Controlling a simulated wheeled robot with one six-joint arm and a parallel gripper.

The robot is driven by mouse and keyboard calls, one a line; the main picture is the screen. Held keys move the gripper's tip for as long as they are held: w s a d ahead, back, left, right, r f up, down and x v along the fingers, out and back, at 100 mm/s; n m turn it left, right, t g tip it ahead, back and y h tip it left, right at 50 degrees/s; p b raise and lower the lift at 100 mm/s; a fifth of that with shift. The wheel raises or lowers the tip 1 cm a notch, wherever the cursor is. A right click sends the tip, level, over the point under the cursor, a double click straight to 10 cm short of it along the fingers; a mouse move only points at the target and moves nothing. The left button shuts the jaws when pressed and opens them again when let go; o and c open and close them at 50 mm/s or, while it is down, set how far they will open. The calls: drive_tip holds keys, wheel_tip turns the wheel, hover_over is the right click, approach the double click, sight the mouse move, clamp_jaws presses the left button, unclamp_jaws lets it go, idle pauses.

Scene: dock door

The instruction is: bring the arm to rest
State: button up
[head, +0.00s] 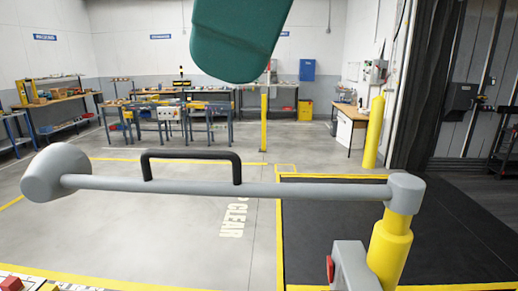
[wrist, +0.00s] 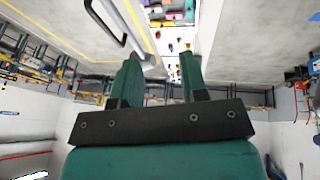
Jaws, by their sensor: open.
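My gripper (wrist: 162,62) shows in the wrist view with its two teal fingers apart and nothing between them. In the head view a teal part of my arm (head: 238,38) hangs at the top centre; my fingertips cannot be made out there. A grey barrier bar (head: 300,190) lies nearly level across the head view, with a black handle (head: 192,156) on it and a thick rounded left end. The handle also shows at the upper left of the wrist view (wrist: 106,20), apart from my fingers.
A yellow post (head: 390,250) carries the bar's right end, beside a grey box (head: 352,268) with a red part. A dark mat (head: 350,230) lies behind the bar. Workbenches (head: 180,112) and a yellow bollard (head: 374,135) stand farther back. The floor between is clear.

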drive_tip(key=w+d+f+m+h+b, duration=0.1)
drive_tip(key=w+d+f+b, duration=0.15)
drive_tip(key=f, duration=0.45)
drive_tip(key=w+d+f+m+b, duration=0.2)
drive_tip(key=d+f, duration=0.1)
drive_tip(key=f, duration=0.4)
drive_tip(key=w+d+f+m+h+b, duration=0.1)
drive_tip(key=w+d+f+b, duration=0.15)
drive_tip(key=f, duration=0.45)
drive_tip(key=s+d+f+m+g+y+b, duration=0.1)
drive_tip(key=s+d+f+m+b, duration=0.1)
drive_tip(key=f, duration=0.6)
drive_tip(key=s+d+f+m+g+y+b, duration=0.1)
drive_tip(key=s+d+f+m, duration=0.3)
drive_tip(key=f, duration=0.4)
drive_tip(key=shift+d+f+g+b, duration=0.15)
drive_tip(key=shift+d+g+b, duration=0.2)
drive_tip(key=shift+d, duration=0.45)
